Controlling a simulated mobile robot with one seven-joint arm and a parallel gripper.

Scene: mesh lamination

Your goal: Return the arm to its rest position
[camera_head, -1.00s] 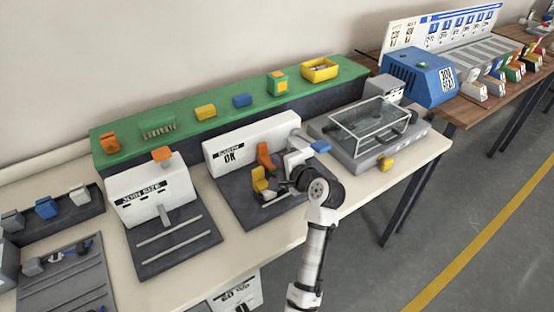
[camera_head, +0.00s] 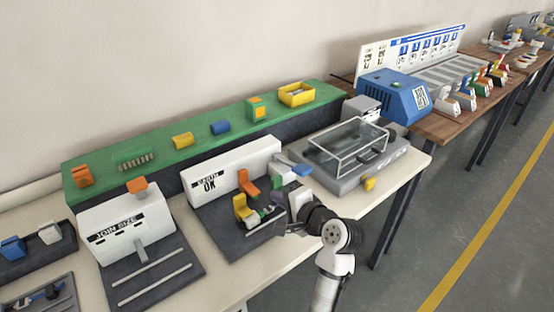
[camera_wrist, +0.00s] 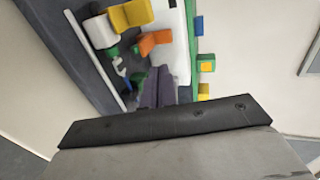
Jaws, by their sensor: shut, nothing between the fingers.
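My gripper shows in the wrist view (camera_wrist: 156,86) as two dark fingers lying together, shut with nothing between them. They point toward the EARTH OK station (camera_head: 232,168), with its white upright panel and dark base. A yellow clamp piece (camera_head: 244,209) and an orange one (camera_head: 248,183) stand on that base. Both also show in the wrist view, the yellow (camera_wrist: 131,14) and the orange (camera_wrist: 154,41), ahead of my fingers and to their left. In the head view my bent arm comes in from the bottom to the station's right side; the fingertips are hard to make out there.
A grey machine with a clear lid (camera_head: 362,146) stands right of the station, with a yellow block (camera_head: 369,183) at its front. The JOIN SIZE station (camera_head: 125,232) is to the left. A green shelf (camera_head: 202,138) with small blocks runs behind. Open floor lies right.

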